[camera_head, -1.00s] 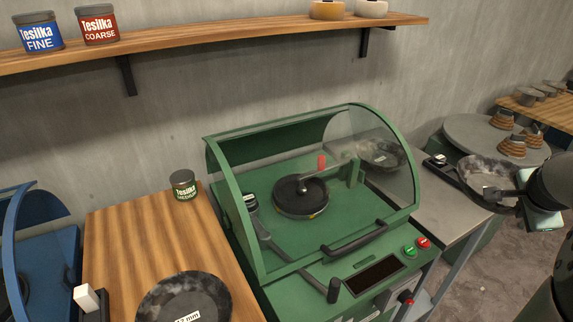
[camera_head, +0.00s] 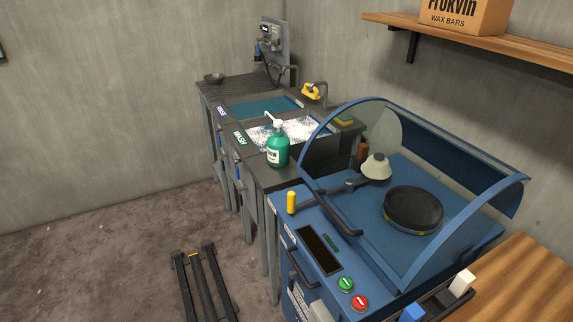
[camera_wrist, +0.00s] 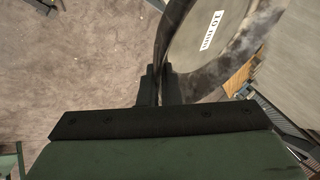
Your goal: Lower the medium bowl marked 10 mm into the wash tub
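My gripper (camera_wrist: 158,75) is shut on the rim of the medium bowl (camera_wrist: 187,48) in the wrist view. The bowl extends past the picture's top edge. Neither bowl nor gripper shows in the head view. The wash tub (camera_head: 249,147) is in the middle of the head view, with a green WASH sign and white foam on its water. A green pump bottle (camera_head: 278,147) stands at its front edge and hides part of it.
A second tub (camera_head: 238,106) with blue water lies behind the wash tub, then a drainboard with a small bowl (camera_head: 214,78). A blue machine (camera_head: 430,215) with a clear hood stands at right. A dark floor rack (camera_head: 204,285) lies front left.

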